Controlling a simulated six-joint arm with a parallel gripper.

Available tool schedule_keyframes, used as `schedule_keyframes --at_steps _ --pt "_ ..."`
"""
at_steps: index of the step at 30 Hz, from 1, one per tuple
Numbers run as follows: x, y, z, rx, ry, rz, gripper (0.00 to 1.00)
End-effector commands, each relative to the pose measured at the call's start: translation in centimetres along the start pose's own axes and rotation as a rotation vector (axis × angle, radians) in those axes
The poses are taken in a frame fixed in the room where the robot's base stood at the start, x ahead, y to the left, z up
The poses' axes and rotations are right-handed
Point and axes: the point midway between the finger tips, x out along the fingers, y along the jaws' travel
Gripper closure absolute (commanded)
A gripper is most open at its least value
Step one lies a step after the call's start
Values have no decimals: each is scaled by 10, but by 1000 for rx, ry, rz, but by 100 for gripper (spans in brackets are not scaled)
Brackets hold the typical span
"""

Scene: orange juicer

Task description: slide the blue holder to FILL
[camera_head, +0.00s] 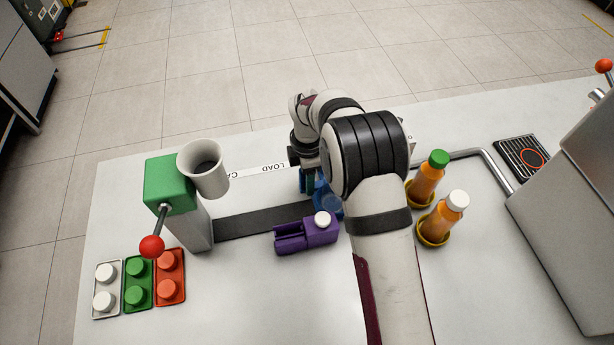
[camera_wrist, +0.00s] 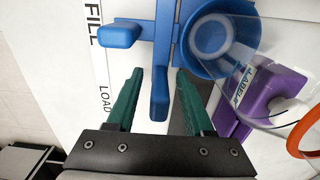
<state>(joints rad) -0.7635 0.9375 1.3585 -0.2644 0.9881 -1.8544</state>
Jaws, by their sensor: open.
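The blue holder (camera_wrist: 133,34) shows in the wrist view with a round cup-like ring, a side block and an upright handle (camera_wrist: 159,95). My gripper (camera_wrist: 160,76) is open, its green fingers on either side of that handle; I cannot tell whether they touch it. In the head view the holder (camera_head: 306,182) sits at the right end of the dark track, mostly hidden by my arm. The FILL mark (camera_wrist: 93,24) and LOAD mark (camera_wrist: 105,98) show on the white strip beside the holder in the wrist view.
A purple holder (camera_head: 290,240) stands just in front of the track (camera_head: 245,223). A green-topped press (camera_head: 168,187) with a grey cup (camera_head: 204,173) is left. Orange bottles (camera_head: 428,175) stand right of my arm. A clear round piece (camera_wrist: 240,70) overlaps the ring in the wrist view.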

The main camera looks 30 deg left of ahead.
Motion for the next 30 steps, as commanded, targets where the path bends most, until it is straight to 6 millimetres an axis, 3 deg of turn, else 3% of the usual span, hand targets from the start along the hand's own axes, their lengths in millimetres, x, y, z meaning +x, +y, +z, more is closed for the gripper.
schedule_keyframes --at_steps 7,21,25,30 --pt "-15 1 0 -1 0 3 48" --pt "-133 1 0 1 0 3 48" --pt "-152 1 0 0 0 3 48" --pt "-158 0 0 0 0 0 48"
